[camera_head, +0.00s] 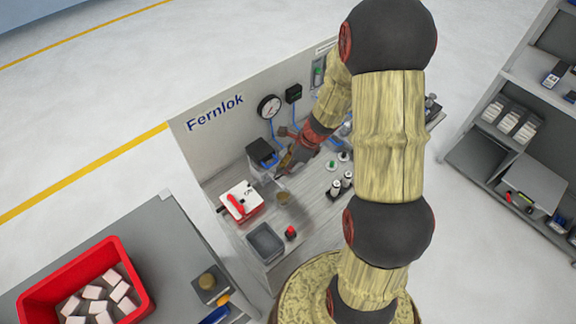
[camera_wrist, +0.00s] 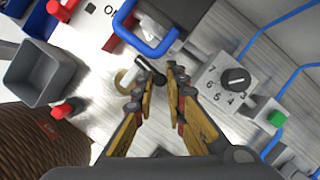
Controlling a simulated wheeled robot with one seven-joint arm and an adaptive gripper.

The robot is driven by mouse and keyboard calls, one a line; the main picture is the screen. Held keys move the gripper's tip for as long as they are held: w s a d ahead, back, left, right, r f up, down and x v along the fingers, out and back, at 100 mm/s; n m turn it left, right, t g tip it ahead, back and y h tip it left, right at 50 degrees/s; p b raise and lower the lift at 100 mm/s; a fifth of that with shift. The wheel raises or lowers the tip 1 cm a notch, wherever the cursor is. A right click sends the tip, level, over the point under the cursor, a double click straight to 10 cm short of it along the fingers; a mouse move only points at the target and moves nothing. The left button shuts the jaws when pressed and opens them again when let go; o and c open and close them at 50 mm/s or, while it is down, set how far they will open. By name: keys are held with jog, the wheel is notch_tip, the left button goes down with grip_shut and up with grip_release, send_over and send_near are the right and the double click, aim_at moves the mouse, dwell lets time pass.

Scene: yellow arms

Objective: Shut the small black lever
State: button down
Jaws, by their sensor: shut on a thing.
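The small black lever (camera_wrist: 150,69) shows in the wrist view as a short dark rod beside a tan, brass-like round fitting (camera_wrist: 126,80). My gripper (camera_wrist: 156,88) has its two yellow fingers around the lever's near end, closed on it. The finger tips partly cover the lever, so its full angle is hard to read. In the head view my gripper (camera_head: 287,167) is low over the bench, just right of a black-topped box (camera_head: 262,152). The lever itself is too small and covered to make out there.
A blue handle (camera_wrist: 150,45) stands close ahead of the fingers. A numbered dial (camera_wrist: 236,79) and green button (camera_wrist: 277,117) lie to the right. A grey bin (camera_wrist: 22,82) and red button (camera_wrist: 62,110) lie left. The head view shows a red-handled white switch box (camera_head: 251,211).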

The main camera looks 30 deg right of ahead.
jog(key=shift+w+n, duration=0.25)
jog(key=shift+n, duration=0.35)
jog(key=c, duration=1.8)
grip_release()
jog(key=v, duration=1.2)
jog(key=shift+w, duration=0.2)
